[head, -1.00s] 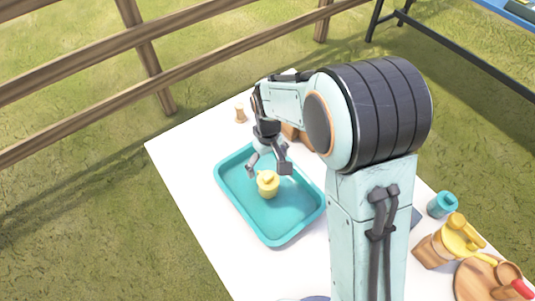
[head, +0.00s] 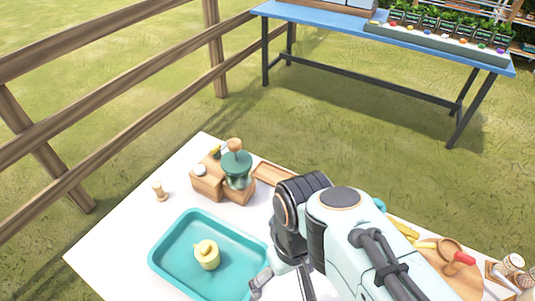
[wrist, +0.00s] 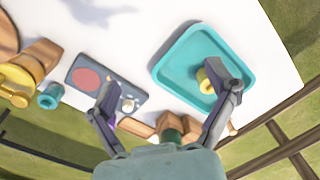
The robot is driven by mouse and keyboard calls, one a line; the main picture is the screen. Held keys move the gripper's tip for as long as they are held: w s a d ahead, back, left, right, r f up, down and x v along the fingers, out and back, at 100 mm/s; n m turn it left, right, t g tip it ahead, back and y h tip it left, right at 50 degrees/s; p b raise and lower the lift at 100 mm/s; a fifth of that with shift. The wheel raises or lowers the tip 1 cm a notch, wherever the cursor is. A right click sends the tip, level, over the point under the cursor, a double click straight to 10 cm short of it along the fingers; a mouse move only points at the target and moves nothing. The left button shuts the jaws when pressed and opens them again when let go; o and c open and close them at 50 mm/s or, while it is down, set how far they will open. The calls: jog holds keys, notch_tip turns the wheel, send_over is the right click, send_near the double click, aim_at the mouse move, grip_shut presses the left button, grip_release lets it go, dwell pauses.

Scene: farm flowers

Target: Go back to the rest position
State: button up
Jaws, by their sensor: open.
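My gripper (head: 283,284) is open and empty, with its two fingers spread apart. In the head view it hangs above the white table, just right of the teal tray (head: 163,246). A small yellow lidded pot (head: 207,255) stands upright in the tray, apart from the fingers. The wrist view shows both fingers of my gripper (wrist: 166,88) wide apart with white tabletop between them. There the right finger partly hides the yellow pot (wrist: 202,79) in the tray (wrist: 176,54).
A wooden grinder with a green jar (head: 237,172) stands behind the tray, near a small wooden shaker (head: 160,191). A grey panel with a red disc (wrist: 88,77) and a teal cup (wrist: 50,96) lie left in the wrist view. A blue bench (head: 330,25) and fence are beyond.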

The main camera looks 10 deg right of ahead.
jog(key=s, duration=0.1)
jog(key=s+m, duration=0.1)
jog(key=s, duration=0.1)
jog(key=shift+s+d+f, duration=0.1)
jog(key=shift+d+f, duration=0.05)
jog(key=shift+d, duration=0.25)
